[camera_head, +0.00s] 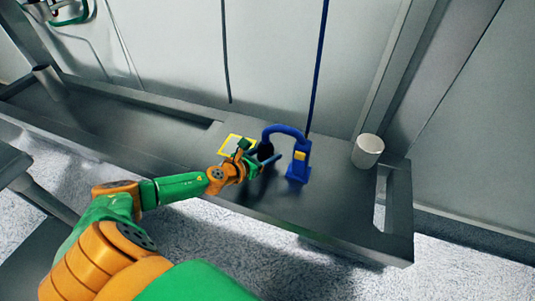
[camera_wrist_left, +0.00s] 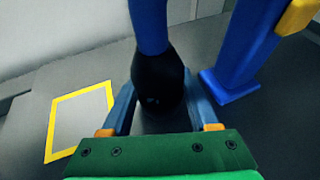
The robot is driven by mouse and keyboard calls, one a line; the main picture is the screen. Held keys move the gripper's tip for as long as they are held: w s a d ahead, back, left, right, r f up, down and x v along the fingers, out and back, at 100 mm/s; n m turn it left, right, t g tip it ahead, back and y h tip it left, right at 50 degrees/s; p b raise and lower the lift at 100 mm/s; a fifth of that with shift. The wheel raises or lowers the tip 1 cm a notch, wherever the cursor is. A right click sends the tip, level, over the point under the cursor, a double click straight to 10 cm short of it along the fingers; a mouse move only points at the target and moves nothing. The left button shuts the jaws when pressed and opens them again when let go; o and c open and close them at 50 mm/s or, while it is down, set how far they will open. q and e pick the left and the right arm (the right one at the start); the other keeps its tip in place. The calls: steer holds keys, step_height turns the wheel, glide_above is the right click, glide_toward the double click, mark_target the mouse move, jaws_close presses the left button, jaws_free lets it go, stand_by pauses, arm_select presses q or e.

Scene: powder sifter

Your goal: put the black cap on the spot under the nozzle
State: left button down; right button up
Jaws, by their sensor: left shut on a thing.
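The black cap (camera_head: 266,149) is at the lower end of the nozzle, the downturned end of the blue arched tube (camera_head: 284,129). In the left wrist view the black cap (camera_wrist_left: 158,82) sits between my fingers, right below the blue nozzle (camera_wrist_left: 149,25). I cannot tell whether cap and nozzle touch or are only in line. My left gripper (camera_head: 266,159) is shut on the cap, reaching in from the left beneath the arch. The spot under the nozzle is hidden by the cap and gripper. My right gripper is not in view.
A yellow-outlined square (camera_head: 224,149) lies on the grey bench (camera_head: 335,222), left of the arch; it also shows in the left wrist view (camera_wrist_left: 50,125). The blue stand (camera_head: 298,172) is close on the right. A pale cylinder (camera_head: 367,151) stands farther right. The bench's front right is bare.

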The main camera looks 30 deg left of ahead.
arm_select(q)
steer(key=shift+w+f+b, duration=0.2)
steer(key=shift+f+b, duration=0.5)
steer(key=shift+f, duration=0.2)
steer(key=shift+r, duration=0.1)
steer(key=shift+c, duration=0.7)
jaws_free()
